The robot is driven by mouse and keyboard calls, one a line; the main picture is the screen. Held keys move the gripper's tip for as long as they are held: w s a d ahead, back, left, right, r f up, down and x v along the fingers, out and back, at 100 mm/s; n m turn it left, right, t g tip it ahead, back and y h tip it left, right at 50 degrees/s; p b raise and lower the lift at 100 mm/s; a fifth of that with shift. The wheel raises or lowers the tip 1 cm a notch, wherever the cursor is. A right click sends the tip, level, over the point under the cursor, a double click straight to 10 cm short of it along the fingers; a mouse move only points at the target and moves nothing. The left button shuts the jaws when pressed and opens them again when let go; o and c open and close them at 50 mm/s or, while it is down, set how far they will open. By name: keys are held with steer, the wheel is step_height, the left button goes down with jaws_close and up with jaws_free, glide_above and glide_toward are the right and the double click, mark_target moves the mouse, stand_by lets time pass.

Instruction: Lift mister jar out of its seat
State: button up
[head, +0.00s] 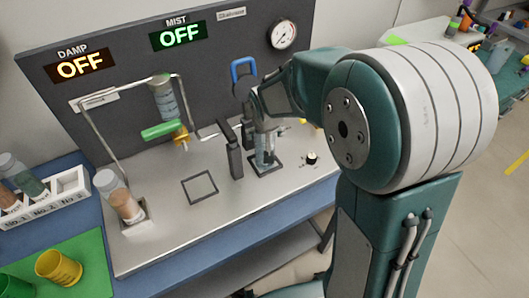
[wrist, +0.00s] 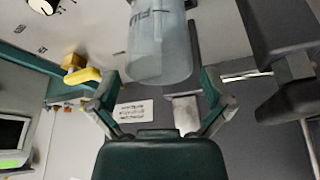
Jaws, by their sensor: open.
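The mister jar (wrist: 160,45) is a cloudy, clear cylinder with dark lettering. In the head view the jar (head: 265,157) stands upright at a dark-framed square seat (head: 266,167) on the steel bench top, its upper part hidden by my gripper. My gripper (head: 262,112) is at the jar's upper part. In the wrist view my gripper (wrist: 160,80) is open, one finger on each side of the jar, with gaps showing on both sides. The seat is not clear in the wrist view.
A dark upright bracket (head: 234,155) stands close left of the jar; a blue handle (head: 243,70) is behind. An empty square outline (head: 200,187) and a brown-filled jar (head: 122,200) lie left. Bench space between them is clear.

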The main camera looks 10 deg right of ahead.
steer(key=shift+w+f, duration=0.2)
steer(key=shift+f, duration=0.2)
steer(key=c, duration=1.1)
steer(key=shift+r, duration=0.1)
